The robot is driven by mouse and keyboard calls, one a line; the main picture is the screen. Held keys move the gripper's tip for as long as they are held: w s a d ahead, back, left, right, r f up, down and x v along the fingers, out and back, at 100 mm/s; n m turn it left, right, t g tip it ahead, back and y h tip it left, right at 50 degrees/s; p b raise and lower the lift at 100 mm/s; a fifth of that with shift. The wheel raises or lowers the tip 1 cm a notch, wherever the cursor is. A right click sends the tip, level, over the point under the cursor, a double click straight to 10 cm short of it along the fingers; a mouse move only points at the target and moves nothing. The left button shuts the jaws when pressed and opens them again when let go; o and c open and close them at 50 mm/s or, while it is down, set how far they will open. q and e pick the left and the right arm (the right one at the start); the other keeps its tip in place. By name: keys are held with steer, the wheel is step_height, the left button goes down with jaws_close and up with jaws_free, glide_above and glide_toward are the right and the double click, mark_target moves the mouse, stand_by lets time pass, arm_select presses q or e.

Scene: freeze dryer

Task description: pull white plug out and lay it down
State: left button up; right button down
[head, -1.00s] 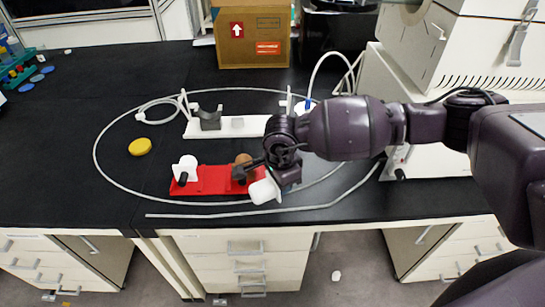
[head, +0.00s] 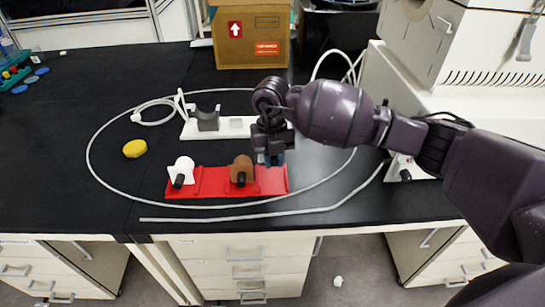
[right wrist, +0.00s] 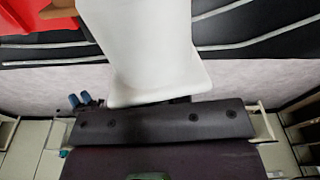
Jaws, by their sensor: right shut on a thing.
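My right gripper (head: 270,156) is upright above the right end of the red holder (head: 212,183). It is shut on a white plug (right wrist: 145,45), which fills the middle of the right wrist view close to the camera. In the head view this held plug is hidden by the gripper and wrist. Another white plug (head: 181,168) sits at the left of the red holder, and a brown plug (head: 242,168) sits in its middle. The right end of the holder is partly covered by my gripper. My left gripper is not in view.
A white stand (head: 236,127) with a dark grey clamp is behind the holder. A thin white hose (head: 92,165) loops around both, and a grey tube (head: 240,214) lies near the front edge. A yellow lid (head: 135,148) is at left.

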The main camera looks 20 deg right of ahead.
steer(key=shift+w+r+m, duration=0.1)
steer(key=shift+w+m, duration=0.05)
steer(key=shift+m, duration=0.75)
steer(key=shift+f+b, duration=0.5)
steer(key=shift+f, duration=0.2)
step_height(320, 180, down, 4)
steer(key=shift+r+b, duration=0.15)
steer(key=shift+b, duration=0.9)
steer(key=shift+d+f+b, duration=0.1)
steer(key=shift+f+b, duration=0.3)
steer(key=shift+f, duration=0.35)
